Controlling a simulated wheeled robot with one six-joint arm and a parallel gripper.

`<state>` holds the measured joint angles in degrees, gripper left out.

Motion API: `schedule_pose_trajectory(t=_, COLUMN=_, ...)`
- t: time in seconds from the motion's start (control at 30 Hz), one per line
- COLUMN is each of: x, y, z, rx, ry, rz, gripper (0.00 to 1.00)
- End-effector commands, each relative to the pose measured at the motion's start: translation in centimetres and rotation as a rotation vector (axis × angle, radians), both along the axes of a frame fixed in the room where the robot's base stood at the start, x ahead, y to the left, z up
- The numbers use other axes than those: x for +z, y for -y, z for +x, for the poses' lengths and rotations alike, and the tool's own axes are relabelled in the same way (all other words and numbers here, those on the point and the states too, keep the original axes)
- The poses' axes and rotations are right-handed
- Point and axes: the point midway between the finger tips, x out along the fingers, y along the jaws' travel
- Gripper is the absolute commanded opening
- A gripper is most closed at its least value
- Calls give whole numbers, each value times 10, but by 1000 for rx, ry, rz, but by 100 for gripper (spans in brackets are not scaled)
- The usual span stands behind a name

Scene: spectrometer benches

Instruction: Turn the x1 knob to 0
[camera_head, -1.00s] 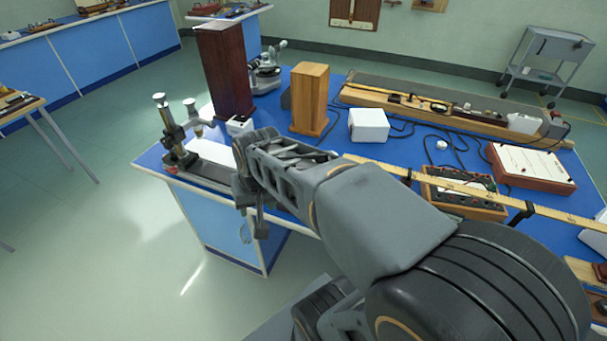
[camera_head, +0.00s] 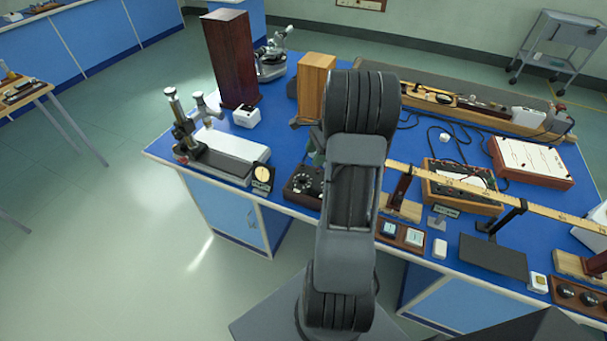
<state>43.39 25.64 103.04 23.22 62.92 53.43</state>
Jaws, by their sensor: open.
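A black box (camera_head: 301,186) with a round dial and small knobs on top stands near the front edge of the blue bench, left of my arm. My arm hides its right part. The knob labels are too small to read, so I cannot tell which is x1 or where it points. Only a little of my gripper (camera_head: 317,155) shows past the left side of my arm, just above and behind the box. It is open, and I see nothing held. Whether it touches a knob is hidden.
A small dial meter (camera_head: 262,180) stands just left of the box. A microscope-like instrument (camera_head: 187,130) stands at the bench's left end. A wooden block (camera_head: 316,85) and a tall dark red block (camera_head: 232,60) rise behind. A long ruler (camera_head: 470,188) runs to the right.

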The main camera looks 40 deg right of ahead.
Motion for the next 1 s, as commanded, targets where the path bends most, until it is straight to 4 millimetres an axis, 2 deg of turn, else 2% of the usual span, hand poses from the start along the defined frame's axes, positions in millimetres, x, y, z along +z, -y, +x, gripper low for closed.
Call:
schedule_pose_trajectory(t=0.2, x=-40, y=-17, z=5, rx=4, ry=-3, rz=2, gripper=53)
schedule_pose_trajectory(t=0.5, x=-78, y=-32, z=11, rx=3, ry=0, rz=0, gripper=53)
schedule_pose_trajectory(t=0.7, x=-88, y=-36, z=12, rx=4, ry=1, rz=-2, gripper=53)
schedule_pose_trajectory(t=1.0, x=-90, y=-36, z=13, rx=4, ry=1, rz=-2, gripper=53)
